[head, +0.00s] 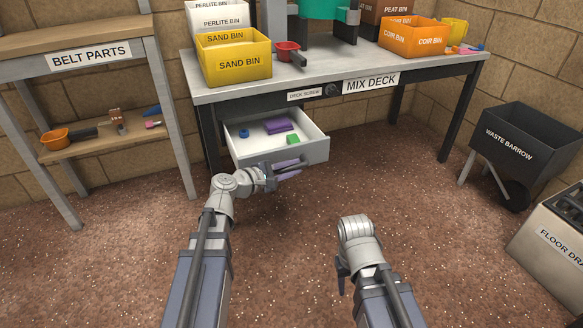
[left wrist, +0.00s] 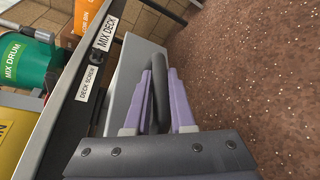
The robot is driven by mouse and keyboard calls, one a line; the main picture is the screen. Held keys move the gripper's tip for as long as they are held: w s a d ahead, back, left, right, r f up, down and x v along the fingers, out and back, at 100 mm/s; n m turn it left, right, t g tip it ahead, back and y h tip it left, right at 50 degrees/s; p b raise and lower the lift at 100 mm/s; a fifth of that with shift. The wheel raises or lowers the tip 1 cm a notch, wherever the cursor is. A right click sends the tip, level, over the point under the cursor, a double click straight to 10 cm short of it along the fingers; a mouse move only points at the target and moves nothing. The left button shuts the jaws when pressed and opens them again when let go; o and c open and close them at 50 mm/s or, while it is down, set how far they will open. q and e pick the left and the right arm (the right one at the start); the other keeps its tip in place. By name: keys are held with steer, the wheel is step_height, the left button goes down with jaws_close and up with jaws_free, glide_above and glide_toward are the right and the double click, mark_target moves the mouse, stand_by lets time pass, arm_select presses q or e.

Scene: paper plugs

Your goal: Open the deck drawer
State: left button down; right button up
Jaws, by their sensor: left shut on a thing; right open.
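The deck drawer (head: 313,150) stands pulled out from under the mix deck (head: 222,92), its white inside showing. It holds a blue ring (head: 244,132), a purple block (head: 278,125) and a green block (head: 293,140). My left gripper (head: 287,170) is at the drawer front, shut on its handle. In the left wrist view the purple fingers lie on either side of the dark handle bar (left wrist: 158,75), in front of the grey drawer front (left wrist: 127,75). My right gripper (head: 342,272) is away from the drawer, low over the floor, mostly hidden by its own arm; it is open.
A sand bin (head: 235,64), a red scoop (head: 287,50) and a coir bin (head: 412,37) stand on the deck. A belt parts shelf (head: 95,145) is at left, a waste barrow (head: 520,148) at right. The speckled floor before the drawer is clear apart from my arms.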

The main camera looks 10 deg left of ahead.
arm_select(q)
steer(key=c, duration=0.8)
jaws_free()
steer(key=shift+o, duration=0.2)
steer(key=shift+p+v, duration=0.85)
steer(key=shift+v, duration=3.1)
